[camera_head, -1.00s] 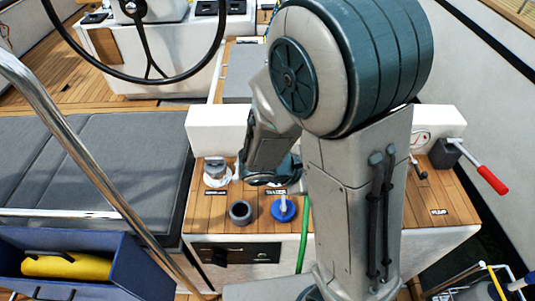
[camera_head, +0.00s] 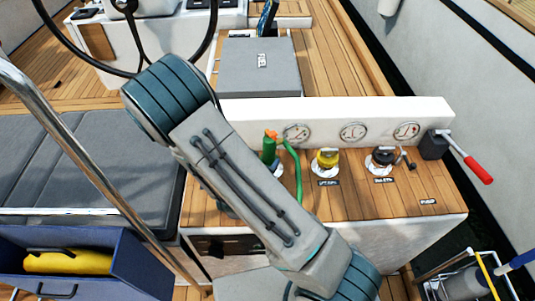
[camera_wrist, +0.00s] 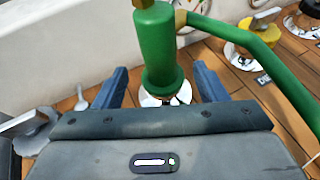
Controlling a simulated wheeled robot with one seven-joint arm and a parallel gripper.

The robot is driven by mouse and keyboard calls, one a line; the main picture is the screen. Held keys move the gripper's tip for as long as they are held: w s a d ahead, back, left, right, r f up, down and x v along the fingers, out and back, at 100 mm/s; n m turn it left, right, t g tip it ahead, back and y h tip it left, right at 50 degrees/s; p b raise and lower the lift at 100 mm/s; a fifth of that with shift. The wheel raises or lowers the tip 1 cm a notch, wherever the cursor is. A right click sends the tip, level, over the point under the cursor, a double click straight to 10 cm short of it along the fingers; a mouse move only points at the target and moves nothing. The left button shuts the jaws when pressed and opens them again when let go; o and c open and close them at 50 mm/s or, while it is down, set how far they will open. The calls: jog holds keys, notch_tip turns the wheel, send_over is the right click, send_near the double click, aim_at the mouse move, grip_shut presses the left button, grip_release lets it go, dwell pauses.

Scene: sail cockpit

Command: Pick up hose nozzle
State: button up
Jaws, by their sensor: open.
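The hose nozzle (camera_head: 269,149) is green with an orange top and stands upright on the wooden counter, its green hose (camera_head: 296,165) bending down beside it. In the wrist view the nozzle (camera_wrist: 155,48) rises at the centre, with a brass fitting at its top. My gripper (camera_wrist: 157,84) is open, with one blue finger on each side of the nozzle's lower part in the picture. I cannot tell whether the nozzle is fully between the fingers; no contact shows. In the head view my arm hides the gripper.
A yellow-topped fitting (camera_head: 326,161) and a black-topped fitting (camera_head: 382,160) stand to the right on the counter (camera_head: 345,200). A white panel with gauges (camera_head: 352,132) rises behind. A red-handled lever (camera_head: 470,165) is at the right end. A steel rail (camera_head: 95,165) slants at left.

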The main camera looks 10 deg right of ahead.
aim_at(273, 141)
jog(key=shift+p+x, duration=0.9)
jog(key=shift+x, duration=3.25)
jog(key=shift+a, duration=0.1)
grip_shut()
jog(key=shift+r, duration=0.1)
jog(key=shift+r, duration=0.75)
jog(key=shift+s+d+r+b, duration=0.1)
jog(key=shift+r+b, duration=0.15)
jog(key=shift+r, duration=0.35)
jog(key=shift+s+d+r+b, duration=0.15)
jog(key=shift+r+b, duration=0.1)
jog(key=shift+r, duration=0.4)
jog(key=s+d+r+p, duration=0.5)
jog(key=d+r, duration=0.2)
jog(key=d, duration=0.2)
jog(key=shift+p, duration=0.3)
